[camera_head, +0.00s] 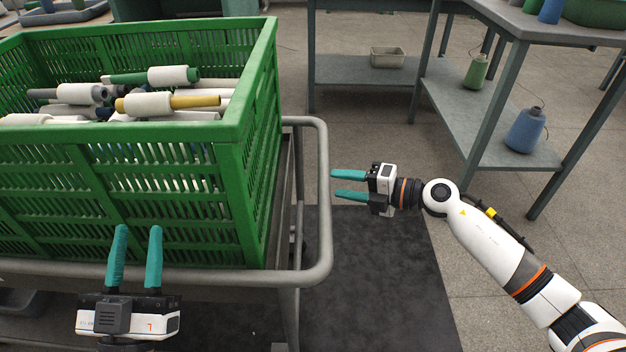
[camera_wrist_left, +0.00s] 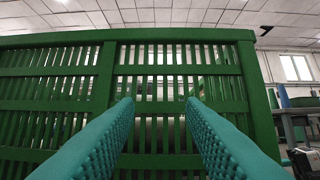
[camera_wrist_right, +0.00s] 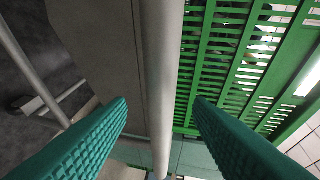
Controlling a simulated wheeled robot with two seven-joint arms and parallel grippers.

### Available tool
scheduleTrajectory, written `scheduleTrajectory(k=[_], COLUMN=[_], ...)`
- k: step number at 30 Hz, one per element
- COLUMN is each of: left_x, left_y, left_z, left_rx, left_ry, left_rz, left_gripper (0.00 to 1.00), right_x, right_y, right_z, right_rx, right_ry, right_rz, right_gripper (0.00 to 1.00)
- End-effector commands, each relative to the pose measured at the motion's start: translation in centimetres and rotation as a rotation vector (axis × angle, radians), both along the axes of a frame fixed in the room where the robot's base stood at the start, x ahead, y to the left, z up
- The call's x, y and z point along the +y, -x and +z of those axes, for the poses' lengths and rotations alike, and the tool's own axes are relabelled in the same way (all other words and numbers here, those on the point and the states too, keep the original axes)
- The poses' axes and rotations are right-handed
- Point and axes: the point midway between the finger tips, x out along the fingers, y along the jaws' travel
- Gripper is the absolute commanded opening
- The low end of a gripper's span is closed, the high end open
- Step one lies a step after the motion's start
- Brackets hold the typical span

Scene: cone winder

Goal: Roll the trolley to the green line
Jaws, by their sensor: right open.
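The trolley (camera_head: 326,225) is a grey tubular metal frame at the left of the head view. It carries a large green slatted crate (camera_head: 190,150) holding cones and tubes of yarn. My left gripper (camera_head: 138,230) is open in front of the crate's near wall, over the near rail; its wrist view shows the crate slats (camera_wrist_left: 155,140) ahead and nothing held. My right gripper (camera_head: 334,184) is open just right of the trolley's right side rail. In its wrist view the rail (camera_wrist_right: 161,70) runs between the two fingers; contact cannot be told. The green line is not in view.
A grey worktable (camera_head: 500,120) with a lower shelf stands at the back right, holding a green cone (camera_head: 476,72), a blue cone (camera_head: 526,130) and a small bin (camera_head: 387,57). A dark mat (camera_head: 385,280) lies on the floor right of the trolley. Speckled floor (camera_head: 480,245) beyond it is open.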

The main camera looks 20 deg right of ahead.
Motion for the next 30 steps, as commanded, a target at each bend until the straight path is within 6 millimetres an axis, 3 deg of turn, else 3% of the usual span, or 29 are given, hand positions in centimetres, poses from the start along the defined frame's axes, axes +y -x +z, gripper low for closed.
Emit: scheduleTrajectory(k=[3,10,23,30], left_x=[0.0,0.2,0.2,0.2], left_y=[0.7,2.3,3.0,3.0], left_z=[0.9,2.7,3.4,3.4], left_rx=[-0.085,-0.233,-0.290,-0.290], left_ry=[0.024,0.068,0.085,0.085], left_rz=[-0.005,-0.013,-0.016,-0.016], left_gripper=[0.36,0.36,0.36,0.36], right_x=[2.0,4.7,5.5,5.5], right_y=[-1.6,-3.7,-4.4,-4.4], right_z=[-0.5,-1.1,-1.2,-1.2], right_rx=[-0.003,-0.002,-0.001,-0.001], right_ry=[-0.004,-0.003,-0.002,-0.002], right_rz=[0.000,0.000,-0.001,-0.001], right_gripper=[0.47,0.47,0.47,0.11])
